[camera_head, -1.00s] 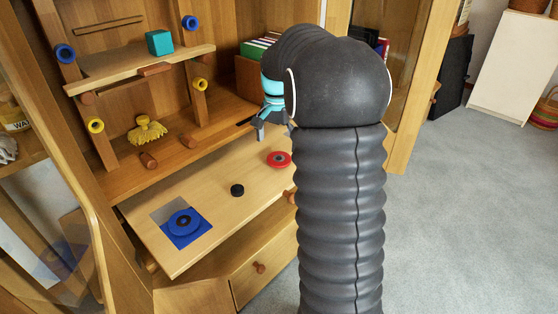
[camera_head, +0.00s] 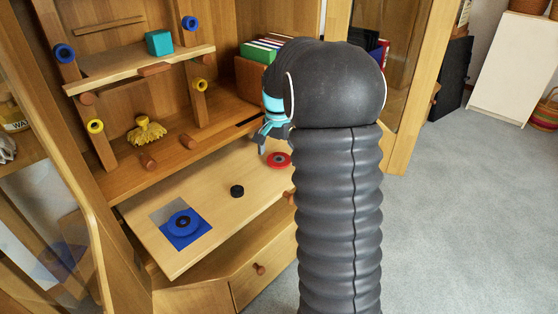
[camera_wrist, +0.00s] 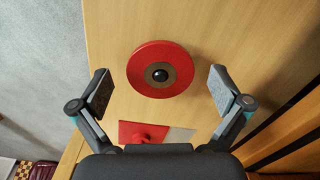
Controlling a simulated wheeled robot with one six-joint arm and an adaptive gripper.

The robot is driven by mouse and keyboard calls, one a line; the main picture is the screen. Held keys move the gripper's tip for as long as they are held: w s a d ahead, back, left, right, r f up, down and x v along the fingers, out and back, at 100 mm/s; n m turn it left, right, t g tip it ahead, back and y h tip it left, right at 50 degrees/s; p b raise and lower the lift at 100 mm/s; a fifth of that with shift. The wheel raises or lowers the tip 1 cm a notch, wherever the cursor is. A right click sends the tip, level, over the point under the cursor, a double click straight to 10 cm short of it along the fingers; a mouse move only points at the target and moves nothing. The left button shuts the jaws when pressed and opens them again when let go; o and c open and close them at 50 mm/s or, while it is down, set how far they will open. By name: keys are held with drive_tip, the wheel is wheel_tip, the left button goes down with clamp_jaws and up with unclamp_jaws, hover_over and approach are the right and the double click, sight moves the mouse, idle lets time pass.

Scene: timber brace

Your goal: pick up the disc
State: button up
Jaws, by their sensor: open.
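A red disc (camera_head: 279,160) with a brown ring and a dark centre knob lies flat on the pale wooden board at its right end. In the wrist view the red disc (camera_wrist: 160,52) is just beyond and between my spread fingertips. My gripper (camera_wrist: 161,90) is open and empty, with a finger to each side and neither touching the disc. In the head view my gripper (camera_head: 264,140) is just behind the red disc, partly hidden by my arm. A blue disc (camera_head: 183,222) lies on a blue square at the board's left end.
A black puck (camera_head: 237,190) lies mid-board. In the wrist view a red square (camera_wrist: 126,131) with a red piece on it and a grey patch lie near my gripper's base. A shelf holds a teal cube (camera_head: 159,42); a yellow brush-like thing (camera_head: 147,130) stands below it.

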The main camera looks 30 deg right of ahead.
drive_tip(key=shift+f, duration=0.1)
drive_tip(key=shift+c, duration=0.3)
drive_tip(key=c, duration=0.9)
drive_tip(key=shift+c, duration=0.2)
